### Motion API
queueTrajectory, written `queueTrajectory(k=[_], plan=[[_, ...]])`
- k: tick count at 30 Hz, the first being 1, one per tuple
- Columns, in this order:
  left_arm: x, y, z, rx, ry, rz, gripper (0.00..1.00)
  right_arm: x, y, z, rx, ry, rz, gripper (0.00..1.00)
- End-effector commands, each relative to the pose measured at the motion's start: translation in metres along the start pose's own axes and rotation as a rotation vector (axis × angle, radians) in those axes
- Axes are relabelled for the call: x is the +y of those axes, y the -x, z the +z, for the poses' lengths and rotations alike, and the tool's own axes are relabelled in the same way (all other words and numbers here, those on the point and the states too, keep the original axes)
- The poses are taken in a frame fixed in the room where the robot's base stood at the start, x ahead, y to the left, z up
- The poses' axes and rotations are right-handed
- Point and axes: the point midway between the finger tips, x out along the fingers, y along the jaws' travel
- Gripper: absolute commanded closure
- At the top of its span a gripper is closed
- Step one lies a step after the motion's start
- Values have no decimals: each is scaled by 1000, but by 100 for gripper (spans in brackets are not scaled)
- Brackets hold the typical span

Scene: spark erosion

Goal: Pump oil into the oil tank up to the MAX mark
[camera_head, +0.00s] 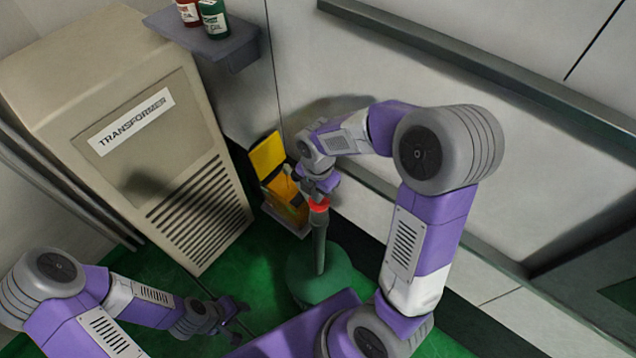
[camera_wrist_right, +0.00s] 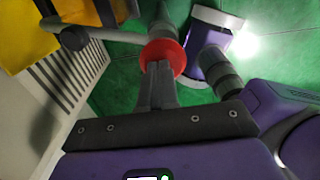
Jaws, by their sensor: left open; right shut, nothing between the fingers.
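A green pump-like can (camera_head: 318,278) with a grey upright shaft (camera_head: 320,250) stands on the floor. A red ring (camera_head: 320,205) is at the top of the shaft; it also shows in the right wrist view (camera_wrist_right: 163,57). My right gripper (camera_head: 321,190) is shut and empty, its fingertips right at the red ring; I cannot tell if they touch it. A yellow and orange box-like unit (camera_head: 287,195) stands just left of it, with a yellow panel (camera_head: 268,154) on top. No MAX mark is readable. My left gripper (camera_head: 232,317) is open and empty, low over the floor.
A beige transformer cabinet (camera_head: 130,120) stands at the left. A small shelf (camera_head: 215,42) above it holds a red bottle (camera_head: 188,12) and a green bottle (camera_head: 213,18). A wall with a rail (camera_head: 470,60) bounds the right. Green floor (camera_head: 250,270) is open between cabinet and pump.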

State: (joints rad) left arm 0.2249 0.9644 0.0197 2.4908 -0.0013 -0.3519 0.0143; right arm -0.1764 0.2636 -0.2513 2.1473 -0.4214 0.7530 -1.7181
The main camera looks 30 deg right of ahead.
Motion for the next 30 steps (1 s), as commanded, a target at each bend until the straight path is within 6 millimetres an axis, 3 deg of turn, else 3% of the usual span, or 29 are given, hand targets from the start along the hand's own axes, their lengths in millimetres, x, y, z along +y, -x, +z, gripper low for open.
queueTrajectory(k=[3, 8, 16, 24, 30], plan=[[0, 0, 0, 0, 0, 0, 57, -4, -6, -2, 6, 0, -15, 100], [3, 7, 0, 0, 0, 0, 57, -4, 4, -2, 6, 1, -15, 100], [15, 40, 2, 0, 0, 0, 57, -2, 46, -3, 2, 5, -6, 100], [15, 41, 2, 0, 0, 0, 57, 1, 106, -2, -2, 5, 3, 100], [16, 43, 2, 0, 0, 0, 57, 1, 133, -2, -1, 5, 2, 100]])
